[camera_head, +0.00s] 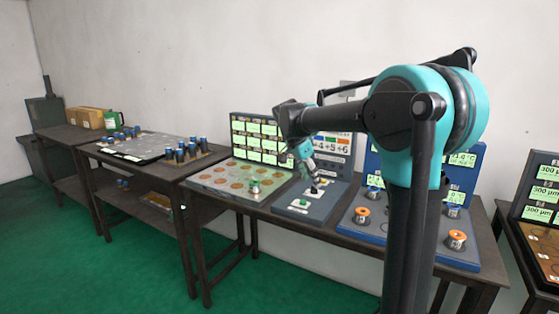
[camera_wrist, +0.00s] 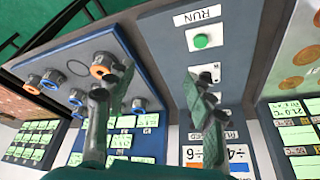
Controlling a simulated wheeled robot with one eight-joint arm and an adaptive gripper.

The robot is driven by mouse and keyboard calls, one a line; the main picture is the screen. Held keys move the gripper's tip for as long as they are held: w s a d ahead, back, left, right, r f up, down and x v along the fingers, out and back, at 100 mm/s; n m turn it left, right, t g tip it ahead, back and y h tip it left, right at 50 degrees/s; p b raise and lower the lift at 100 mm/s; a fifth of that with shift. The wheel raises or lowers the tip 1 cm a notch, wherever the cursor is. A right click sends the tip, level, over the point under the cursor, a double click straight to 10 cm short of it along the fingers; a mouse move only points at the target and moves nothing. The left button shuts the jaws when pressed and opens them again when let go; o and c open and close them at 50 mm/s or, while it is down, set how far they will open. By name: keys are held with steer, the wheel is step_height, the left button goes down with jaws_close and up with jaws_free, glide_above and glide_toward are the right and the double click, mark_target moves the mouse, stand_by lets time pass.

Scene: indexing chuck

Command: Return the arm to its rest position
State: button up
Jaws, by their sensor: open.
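My gripper (camera_head: 315,184) hangs over the grey-blue control panel (camera_head: 290,208) on the middle table, with the arm reaching out and down to it. In the wrist view, its two fingers (camera_wrist: 157,72) stand well apart with nothing between them. The panel's green button (camera_wrist: 201,41) beside the RUN label shows above the right finger. I cannot tell whether a fingertip touches the panel.
Left of the panel lies a plate with orange discs (camera_head: 238,181). On the right, a blue tray (camera_head: 370,236) holds orange-topped cylinders (camera_head: 457,239). Upright display boards (camera_head: 259,138) stand behind. Dark cylinders (camera_head: 180,153) stand on the left table.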

steer(key=s+d+f+n+y, duration=0.1)
steer(key=s+f+n, duration=0.3)
steer(key=s+f, duration=0.4)
steer(key=s+d+f+n+t+y, duration=0.1)
steer(key=s+d+f+n, duration=0.3)
steer(key=s+f, duration=0.3)
steer(key=s+d+f+n+t+y, duration=0.1)
steer(key=s+d+f+n+y, duration=0.1)
steer(key=s+f, duration=0.6)
steer(key=s+d+n, duration=0.1)
steer(key=s+n, duration=0.1)
steer(key=s, duration=0.3)
steer(key=shift+s+d+f, duration=0.25)
steer(key=shift+s+f, duration=0.1)
steer(key=shift+s, duration=0.05)
